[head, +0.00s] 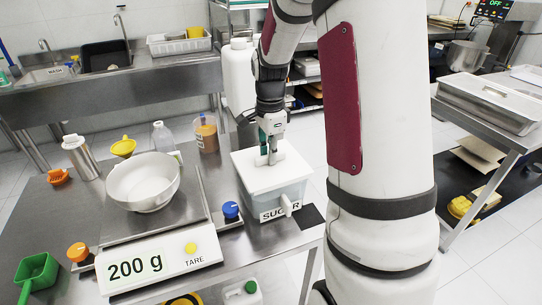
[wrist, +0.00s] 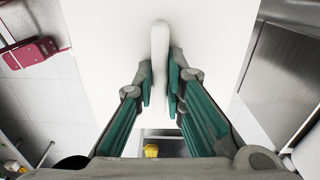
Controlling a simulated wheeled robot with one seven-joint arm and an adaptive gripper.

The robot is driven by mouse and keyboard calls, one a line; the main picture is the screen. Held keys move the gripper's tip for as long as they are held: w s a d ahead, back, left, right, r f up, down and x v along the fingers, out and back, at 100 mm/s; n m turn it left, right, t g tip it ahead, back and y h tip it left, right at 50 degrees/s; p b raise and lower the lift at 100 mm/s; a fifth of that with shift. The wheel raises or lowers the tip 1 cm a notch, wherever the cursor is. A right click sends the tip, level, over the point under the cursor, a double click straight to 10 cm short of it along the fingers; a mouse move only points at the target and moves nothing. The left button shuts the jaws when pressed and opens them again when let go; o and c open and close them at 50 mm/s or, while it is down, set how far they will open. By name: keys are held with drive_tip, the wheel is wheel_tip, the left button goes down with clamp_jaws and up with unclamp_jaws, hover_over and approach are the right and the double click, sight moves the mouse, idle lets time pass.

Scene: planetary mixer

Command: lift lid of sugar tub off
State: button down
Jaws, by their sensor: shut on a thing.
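The sugar tub (head: 258,200) is a pale translucent box labelled SUGAR near the right edge of the steel table. Its white square lid (head: 290,176) covers the top; I cannot tell whether there is a small gap under it. My gripper (head: 268,158) points down over the lid and is shut on its raised handle. In the wrist view, the green-padded fingers (wrist: 160,88) press on both sides of the white handle bar (wrist: 160,45), and the lid (wrist: 105,35) fills the middle. The inside of the tub is hidden.
A white bowl (head: 143,182) stands on the scale left of the tub, its display (head: 135,267) reading 200 g. A blue knob (head: 231,210) stands close by the tub. Bottles and a brown-filled jar (head: 206,135) stand behind. My arm hides the area right of the tub.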

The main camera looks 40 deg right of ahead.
drive_tip(key=shift+r, duration=0.3)
drive_tip(key=shift+r+p, duration=0.75)
drive_tip(key=shift+r, duration=1.1)
